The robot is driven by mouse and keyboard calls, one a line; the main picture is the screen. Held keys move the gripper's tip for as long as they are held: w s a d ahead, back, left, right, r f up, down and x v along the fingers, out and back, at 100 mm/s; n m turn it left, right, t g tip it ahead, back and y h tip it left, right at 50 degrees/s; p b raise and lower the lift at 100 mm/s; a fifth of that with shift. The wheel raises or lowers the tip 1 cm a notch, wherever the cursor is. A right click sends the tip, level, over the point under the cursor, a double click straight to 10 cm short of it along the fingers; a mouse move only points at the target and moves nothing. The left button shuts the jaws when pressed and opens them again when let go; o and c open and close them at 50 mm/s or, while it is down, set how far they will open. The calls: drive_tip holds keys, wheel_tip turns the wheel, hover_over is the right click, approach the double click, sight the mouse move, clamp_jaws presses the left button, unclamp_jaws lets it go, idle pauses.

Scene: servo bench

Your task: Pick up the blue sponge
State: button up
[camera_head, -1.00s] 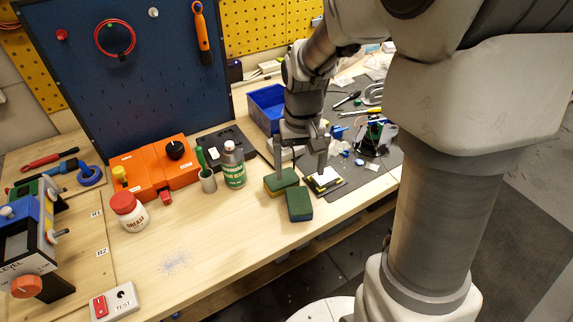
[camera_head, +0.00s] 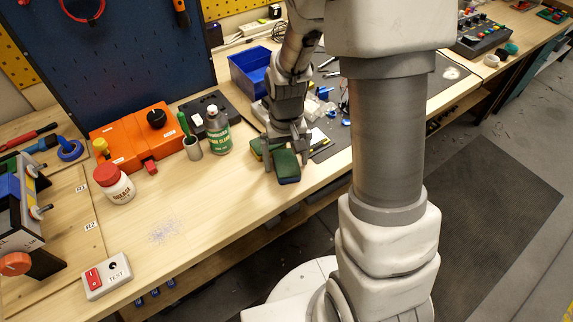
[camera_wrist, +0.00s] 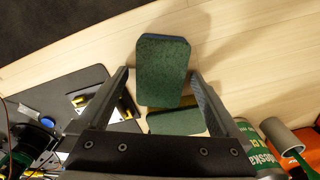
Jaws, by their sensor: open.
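The blue sponge (camera_head: 287,167) has a dark green top and a blue edge, and lies on the bench near its front edge. It also shows in the wrist view (camera_wrist: 162,68), with blue along its far edge. My gripper (camera_head: 285,158) is open and low over it. In the wrist view my gripper's fingertips (camera_wrist: 160,74) stand left and right of the blue sponge, with gaps visible on both sides. Whether they reach down to its level is unclear. A second green-topped sponge (camera_head: 257,146) with a yellow edge lies close behind it, partly hidden by my gripper.
A spray-cleaner-like green bottle (camera_head: 217,132) and a grey cup (camera_head: 193,148) stand left of the sponges. A dark mat (camera_head: 326,150) with small parts lies to the right. A blue bin (camera_head: 248,66) is behind.

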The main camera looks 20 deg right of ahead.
sight(286, 160)
drive_tip(key=c, duration=1.5)
drive_tip(key=shift+r, duration=0.45)
wheel_tip(286, 160, up, 4)
drive_tip(key=shift+f, duration=0.15)
drive_tip(key=s+d+r, duration=0.2)
drive_tip(key=d, duration=0.1)
drive_tip(key=s+d+r, duration=0.2)
drive_tip(key=d, duration=0.1)
drive_tip(key=s+d+r, duration=0.2)
drive_tip(key=d, duration=0.2)
drive_tip(key=shift+r+p, duration=0.2)
drive_tip(key=shift+p, duration=0.2)
drive_tip(key=o, duration=0.7)
drive_tip(key=c, duration=0.4)
drive_tip(key=shift+a, duration=0.1)
drive_tip(key=shift+c, duration=0.2)
